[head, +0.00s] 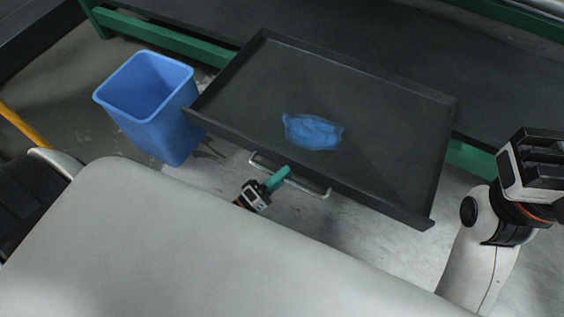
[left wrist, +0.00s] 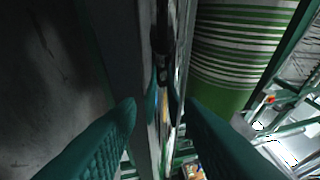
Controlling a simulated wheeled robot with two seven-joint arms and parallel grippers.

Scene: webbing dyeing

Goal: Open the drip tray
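The drip tray (head: 240,85) is a wide, shallow dark tray standing well out from under the dark bench, with a blue wet patch (head: 313,131) on its floor. A pale metal bar handle (head: 318,191) runs along its front side. I see no firm contact on the bar.
A blue bin (head: 150,100) stands on the floor left of the tray, close to its corner. The dark bench (head: 380,40) with green frame lies behind. Grey floor is clear in front of the tray. A yellow rail (head: 25,125) shows at far left.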

